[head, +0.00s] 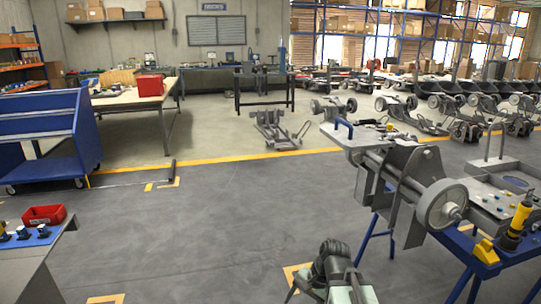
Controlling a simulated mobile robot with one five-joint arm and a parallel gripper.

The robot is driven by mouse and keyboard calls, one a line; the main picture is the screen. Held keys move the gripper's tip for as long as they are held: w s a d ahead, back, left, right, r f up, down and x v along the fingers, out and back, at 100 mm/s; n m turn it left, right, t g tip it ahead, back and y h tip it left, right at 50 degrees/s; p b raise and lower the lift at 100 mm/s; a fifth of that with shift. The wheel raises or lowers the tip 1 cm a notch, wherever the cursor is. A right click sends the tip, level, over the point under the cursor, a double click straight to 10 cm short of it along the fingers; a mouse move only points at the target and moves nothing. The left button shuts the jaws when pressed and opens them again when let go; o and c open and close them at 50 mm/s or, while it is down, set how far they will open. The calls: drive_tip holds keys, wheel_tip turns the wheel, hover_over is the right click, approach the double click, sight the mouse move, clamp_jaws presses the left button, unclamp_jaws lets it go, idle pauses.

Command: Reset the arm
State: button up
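My arm (338,275) shows at the bottom centre of the head view as a short dark grey and pale green form, cut off by the lower edge. It rises over the grey floor, left of the chassis stand and apart from it in the picture. Its end looks folded or foreshortened. I cannot make out two separate fingertips, so whether my gripper is open or shut does not show. No object is visibly held.
A chassis with a large grey wheel (440,205) stands on blue legs at the right, beside a yellow tool (517,222). A bench with a red bin (44,215) is at lower left. A blue cart (45,135) stands behind it. The middle floor (220,225) is clear.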

drive_tip(key=s+d+f+n+h, duration=0.1)
drive_tip(key=s+d+n+h, duration=0.1)
drive_tip(key=d+n+h, duration=0.35)
wheel_tip(320, 180, up, 22)
drive_tip(key=d+y+p, duration=0.1)
drive_tip(key=d+p, duration=0.1)
drive_tip(key=p, duration=2)
drive_tip(key=shift+w+d+r+p, duration=0.15)
drive_tip(key=shift+w+r+p, duration=0.05)
drive_tip(key=shift+p, duration=0.15)
drive_tip(key=shift+n+y, duration=0.25)
